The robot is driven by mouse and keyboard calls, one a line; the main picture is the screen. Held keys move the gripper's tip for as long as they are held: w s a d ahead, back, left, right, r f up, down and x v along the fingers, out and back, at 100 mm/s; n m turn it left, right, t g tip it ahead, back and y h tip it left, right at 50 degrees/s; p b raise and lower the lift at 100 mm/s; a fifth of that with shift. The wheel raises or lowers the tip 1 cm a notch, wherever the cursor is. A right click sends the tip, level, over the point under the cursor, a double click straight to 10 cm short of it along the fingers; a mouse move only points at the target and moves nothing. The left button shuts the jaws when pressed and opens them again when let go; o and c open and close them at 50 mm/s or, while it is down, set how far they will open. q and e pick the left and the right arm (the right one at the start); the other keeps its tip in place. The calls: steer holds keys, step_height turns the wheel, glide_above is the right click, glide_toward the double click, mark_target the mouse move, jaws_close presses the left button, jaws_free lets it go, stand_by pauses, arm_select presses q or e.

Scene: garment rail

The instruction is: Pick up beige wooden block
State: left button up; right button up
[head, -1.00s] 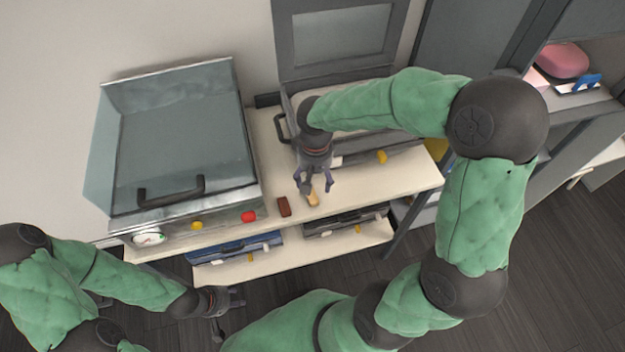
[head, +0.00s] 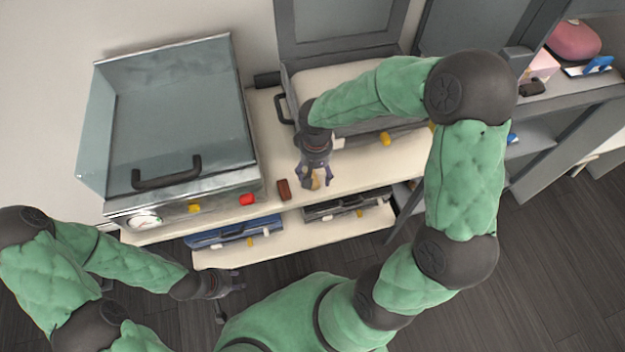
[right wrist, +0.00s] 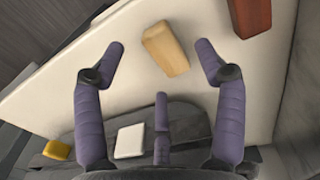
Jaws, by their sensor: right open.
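The beige wooden block (right wrist: 166,48) lies on the cream shelf top in the right wrist view. In the head view the block (head: 316,181) is partly hidden by my right gripper. My right gripper (head: 316,183) points down over it, open. In the right wrist view the fingers of my right gripper (right wrist: 160,52) are spread on either side of the block, with visible gaps. My left gripper (head: 238,284) hangs empty-looking at the lower left, over the floor and away from the shelf; its finger opening is too small to judge.
A red-brown block (head: 284,190) lies left of the beige block; it also shows in the right wrist view (right wrist: 250,15). A glass-lidded grill-like box (head: 170,150) stands at the left. An open grey appliance (head: 340,92) stands behind my right gripper. A lower shelf (head: 295,243) holds flat items.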

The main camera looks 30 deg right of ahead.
step_height(320, 180, down, 3)
steer(key=shift+r, duration=0.2)
steer(key=shift+c, duration=0.3)
steer(key=c, duration=1)
steer(key=shift+r, duration=0.1)
